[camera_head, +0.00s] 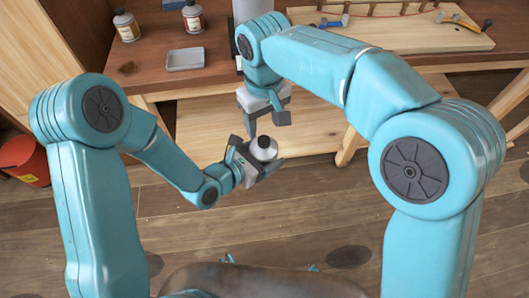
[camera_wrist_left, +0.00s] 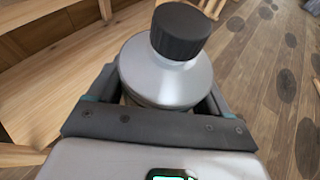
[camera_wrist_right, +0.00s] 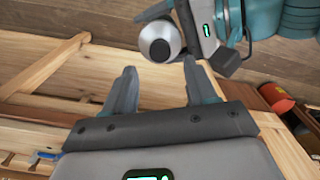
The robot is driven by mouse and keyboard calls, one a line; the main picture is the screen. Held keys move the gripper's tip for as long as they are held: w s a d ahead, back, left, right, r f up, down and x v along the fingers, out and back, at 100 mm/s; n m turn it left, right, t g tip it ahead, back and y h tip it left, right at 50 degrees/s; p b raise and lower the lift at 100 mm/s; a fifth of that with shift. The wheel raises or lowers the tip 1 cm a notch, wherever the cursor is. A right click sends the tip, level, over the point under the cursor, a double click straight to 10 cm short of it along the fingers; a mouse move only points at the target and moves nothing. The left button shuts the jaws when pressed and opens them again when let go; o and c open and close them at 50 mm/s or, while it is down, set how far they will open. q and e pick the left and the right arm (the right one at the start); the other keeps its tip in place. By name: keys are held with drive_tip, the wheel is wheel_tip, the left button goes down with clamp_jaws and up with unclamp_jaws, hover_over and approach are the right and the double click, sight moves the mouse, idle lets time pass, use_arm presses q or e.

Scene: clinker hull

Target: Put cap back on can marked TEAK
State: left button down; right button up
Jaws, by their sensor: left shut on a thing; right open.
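My left gripper (camera_head: 256,158) is shut on a silver can (camera_head: 267,154), held in the air in front of the bench. In the left wrist view the can (camera_wrist_left: 160,78) has a ridged black cap (camera_wrist_left: 180,31) on its neck. I cannot tell how tightly the cap sits. The right wrist view also shows the can and its dark cap (camera_wrist_right: 160,50). No label is readable on this can. My right gripper (camera_head: 266,118) is open and empty, just above the can and apart from it. Its spread fingers also show in the right wrist view (camera_wrist_right: 157,90).
Two labelled cans stand at the bench's back left, one cream (camera_head: 126,27) and one red-banded (camera_head: 193,18). A grey tray (camera_head: 185,59) lies before them. A board with tools (camera_head: 400,35) is at right. A red bucket (camera_head: 25,160) stands at far left.

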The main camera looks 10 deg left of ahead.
sight(264, 139)
drive_tip(key=shift+f, duration=2.8)
clamp_jaws()
drive_tip(key=shift+o, duration=0.5)
unclamp_jaws()
